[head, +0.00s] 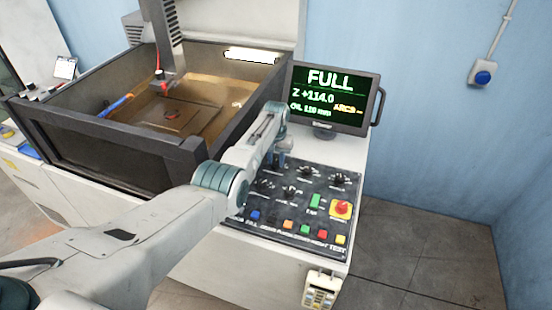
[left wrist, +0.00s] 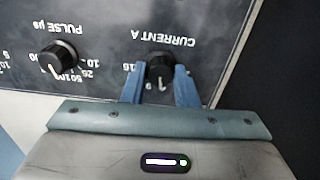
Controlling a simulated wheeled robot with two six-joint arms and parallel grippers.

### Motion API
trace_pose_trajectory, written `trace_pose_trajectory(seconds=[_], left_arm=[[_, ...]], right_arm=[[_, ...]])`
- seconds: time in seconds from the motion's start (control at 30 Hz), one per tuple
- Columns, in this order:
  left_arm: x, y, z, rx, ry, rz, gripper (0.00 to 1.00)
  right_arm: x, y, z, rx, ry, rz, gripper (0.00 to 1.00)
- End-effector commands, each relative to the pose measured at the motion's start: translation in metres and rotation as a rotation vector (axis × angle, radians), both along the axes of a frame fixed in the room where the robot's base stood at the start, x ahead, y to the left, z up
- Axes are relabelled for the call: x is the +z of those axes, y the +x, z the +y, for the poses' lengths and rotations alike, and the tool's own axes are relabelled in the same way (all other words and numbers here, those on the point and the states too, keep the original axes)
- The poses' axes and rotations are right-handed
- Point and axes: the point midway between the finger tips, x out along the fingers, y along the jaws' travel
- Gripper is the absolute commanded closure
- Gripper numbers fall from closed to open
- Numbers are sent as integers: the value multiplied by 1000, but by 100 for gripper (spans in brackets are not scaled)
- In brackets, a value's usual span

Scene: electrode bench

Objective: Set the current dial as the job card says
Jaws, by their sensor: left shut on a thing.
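The current dial (left wrist: 159,70), a black knob under the upside-down label CURRENT A, is on the dark control panel (left wrist: 110,45). The blue fingers of my left gripper (left wrist: 160,78) are closed on both sides of the knob. A white pointer mark shows at the knob's lower side, near an upside-down figure; the exact setting is hard to read. In the head view my left gripper (head: 277,158) reaches down to the panel's upper left, and the dial is hidden there. My right gripper is not in view. I cannot make out a readable job card.
The PULSE dial (left wrist: 58,56) is beside it. The panel also has an emergency stop (head: 341,207) and coloured buttons (head: 288,224). A monitor (head: 332,95) reading FULL and Z +114.0 stands behind it. The open tank (head: 150,145) is to the left.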

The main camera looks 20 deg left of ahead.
Motion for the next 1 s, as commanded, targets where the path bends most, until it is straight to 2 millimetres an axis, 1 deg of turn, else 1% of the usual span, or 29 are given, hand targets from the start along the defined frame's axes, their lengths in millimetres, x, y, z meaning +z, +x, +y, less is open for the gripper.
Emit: trace_pose_trajectory(seconds=[0.6,0.8,1.0], left_arm=[[2,1,0,-580,1,-4,96],[2,1,0,-741,0,-4,96],[2,1,0,-861,0,-4,96]], right_arm=[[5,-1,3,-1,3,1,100],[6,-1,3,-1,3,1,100],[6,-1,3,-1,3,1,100]])
